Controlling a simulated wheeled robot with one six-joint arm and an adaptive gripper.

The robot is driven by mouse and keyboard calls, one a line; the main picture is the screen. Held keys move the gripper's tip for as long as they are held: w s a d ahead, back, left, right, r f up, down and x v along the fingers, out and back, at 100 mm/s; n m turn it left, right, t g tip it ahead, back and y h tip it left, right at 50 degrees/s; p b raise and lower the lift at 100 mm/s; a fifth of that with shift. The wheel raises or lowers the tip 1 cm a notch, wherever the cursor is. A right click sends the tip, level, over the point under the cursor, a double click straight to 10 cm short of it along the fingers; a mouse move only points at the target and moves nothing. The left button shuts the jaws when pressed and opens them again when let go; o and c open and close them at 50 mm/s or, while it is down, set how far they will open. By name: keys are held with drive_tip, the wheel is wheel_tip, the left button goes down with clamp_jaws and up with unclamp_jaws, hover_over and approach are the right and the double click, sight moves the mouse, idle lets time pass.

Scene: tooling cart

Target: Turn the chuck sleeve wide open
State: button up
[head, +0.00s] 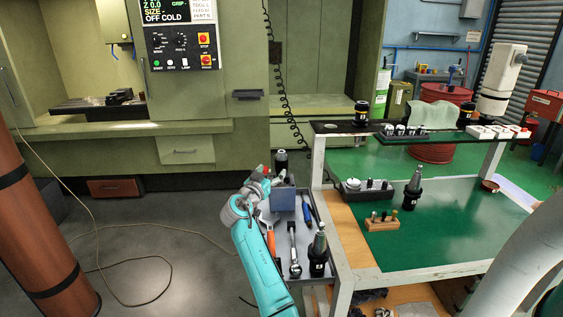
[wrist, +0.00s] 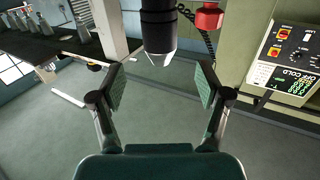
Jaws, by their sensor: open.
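The chuck (wrist: 158,28) is a dark cylinder with a tapered metallic nose, at the top middle of the wrist view. It also shows in the head view as a black cylinder (head: 281,158) standing upright above a blue-grey block (head: 284,199). My gripper (wrist: 160,84) is open and empty, its two green-padded fingers spread wide. The chuck is centred between the fingers' lines but lies beyond their tips, with no visible contact. In the head view my gripper (head: 264,178) is just left of the chuck and block. The chuck's lower part is out of the wrist view.
The block stands on a grey tray (head: 277,258) with wrenches and a tool holder (head: 318,250). The cart's green top (head: 450,222) and raised rear shelf (head: 340,127) lie to the right. The machine (head: 190,150) stands behind; open floor is to the left.

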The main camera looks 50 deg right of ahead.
sight(279, 163)
drive_tip(key=x, duration=0.9)
drive_tip(key=shift+w+d, duration=0.1)
drive_tip(key=shift+d, duration=0.1)
drive_tip(key=c, duration=1.2)
